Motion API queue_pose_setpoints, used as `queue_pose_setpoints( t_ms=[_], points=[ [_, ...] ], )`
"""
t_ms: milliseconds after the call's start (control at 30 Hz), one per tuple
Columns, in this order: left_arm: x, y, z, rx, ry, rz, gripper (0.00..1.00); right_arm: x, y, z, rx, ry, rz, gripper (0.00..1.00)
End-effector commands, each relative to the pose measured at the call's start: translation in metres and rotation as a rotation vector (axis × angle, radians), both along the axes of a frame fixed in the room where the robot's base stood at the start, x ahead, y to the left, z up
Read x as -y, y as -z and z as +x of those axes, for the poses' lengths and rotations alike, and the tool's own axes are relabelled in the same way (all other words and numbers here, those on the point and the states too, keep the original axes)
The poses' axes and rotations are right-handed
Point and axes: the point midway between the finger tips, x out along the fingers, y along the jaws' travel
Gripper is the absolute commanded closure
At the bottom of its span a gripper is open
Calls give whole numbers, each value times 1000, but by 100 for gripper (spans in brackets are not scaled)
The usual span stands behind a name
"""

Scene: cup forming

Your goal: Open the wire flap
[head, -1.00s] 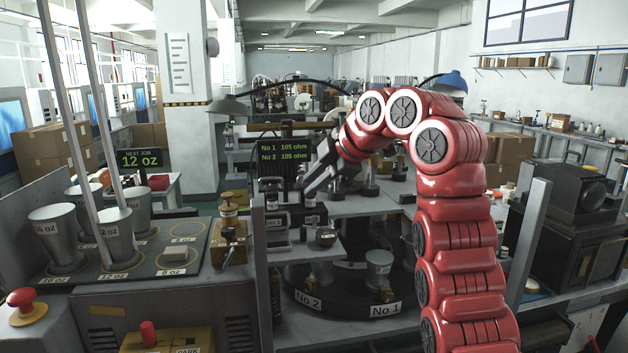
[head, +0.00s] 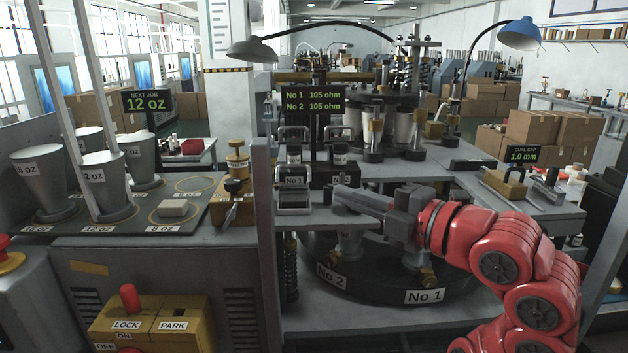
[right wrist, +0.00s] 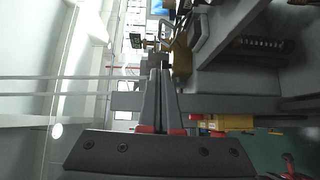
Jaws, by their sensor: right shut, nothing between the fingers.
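Two small dark units stand below the ohm display (head: 313,99). The left one, labelled No 1 (head: 293,181), shows a metal loop on top. The one labelled No 2 (head: 339,180) stands beside it, its lower part partly covered by my gripper. I cannot tell for sure which part is the wire flap. My right gripper (head: 340,196) is shut and empty, pointing left just in front of the No 2 unit; contact cannot be told. Its closed fingers show in the right wrist view (right wrist: 160,74). My left gripper is not in view.
Below is a dark turntable (head: 375,292) labelled No 1 and No 2. Metal cups stand on the left bench with a brass fixture (head: 237,183). A yellow LOCK/PARK box (head: 152,322) is at the front left. A grey post (head: 266,255) rises left of the units.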

Motion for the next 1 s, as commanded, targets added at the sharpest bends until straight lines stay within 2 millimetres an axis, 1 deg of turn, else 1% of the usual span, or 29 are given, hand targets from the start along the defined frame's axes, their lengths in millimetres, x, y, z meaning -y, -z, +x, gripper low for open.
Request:
queue_pose_setpoints(
  t_ms=[33,100,233,633,700,800,1000],
  points=[
    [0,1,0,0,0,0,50,0,0,-3,11,-1,6,100],
    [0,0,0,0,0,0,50,-2,-1,-2,17,-2,7,100],
    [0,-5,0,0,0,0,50,-14,-2,9,15,-6,6,100],
    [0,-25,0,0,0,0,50,-73,0,70,9,-5,4,100],
    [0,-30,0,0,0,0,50,-69,-1,82,10,0,6,100],
    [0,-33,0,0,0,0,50,-69,1,96,9,-1,4,100],
    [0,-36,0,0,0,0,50,-68,2,107,15,0,5,100]
  ],
)
